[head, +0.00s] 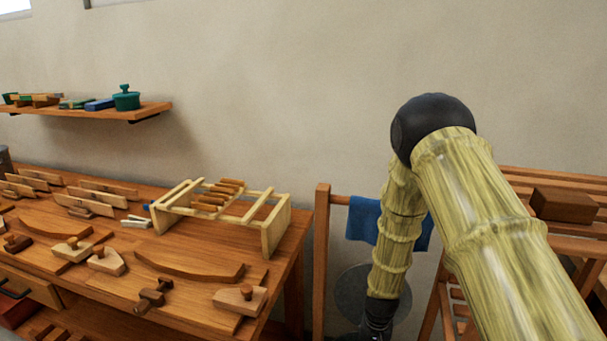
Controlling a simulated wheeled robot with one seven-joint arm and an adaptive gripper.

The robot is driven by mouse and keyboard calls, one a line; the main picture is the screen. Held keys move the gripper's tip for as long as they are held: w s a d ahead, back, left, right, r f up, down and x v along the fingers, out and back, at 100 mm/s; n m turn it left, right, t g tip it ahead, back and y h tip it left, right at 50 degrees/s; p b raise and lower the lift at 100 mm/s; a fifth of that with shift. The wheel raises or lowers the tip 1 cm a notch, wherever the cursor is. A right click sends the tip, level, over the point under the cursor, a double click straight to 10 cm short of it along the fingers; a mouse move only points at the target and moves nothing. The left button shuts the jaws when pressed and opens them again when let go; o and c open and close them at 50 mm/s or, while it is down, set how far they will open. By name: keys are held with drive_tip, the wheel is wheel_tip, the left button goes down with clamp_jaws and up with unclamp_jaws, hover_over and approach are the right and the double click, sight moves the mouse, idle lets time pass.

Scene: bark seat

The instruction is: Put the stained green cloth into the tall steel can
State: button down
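I cannot make out the stained green cloth in the head view. A round grey shape (352,291) shows low down between the workbench and the slatted rack, partly hidden behind my forearm. I cannot tell whether it is the tall steel can. My arm bends at a dark elbow and its forearm hangs down in front of this shape. Only a dark end piece of the arm shows at the bottom edge. My gripper's fingers are outside the picture, so what they hold is hidden.
A wooden workbench (185,262) with wooden tools and a pale frame (273,229) fills the left. A blue cloth (363,219) hangs on a rail behind my forearm. A slatted rack with a brown block (563,205) stands right. A wall shelf (150,109) holds small items.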

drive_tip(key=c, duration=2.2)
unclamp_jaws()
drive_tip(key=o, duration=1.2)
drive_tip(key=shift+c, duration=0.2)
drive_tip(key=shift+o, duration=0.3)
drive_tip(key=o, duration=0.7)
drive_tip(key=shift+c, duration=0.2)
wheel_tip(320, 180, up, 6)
drive_tip(key=p, duration=0.4)
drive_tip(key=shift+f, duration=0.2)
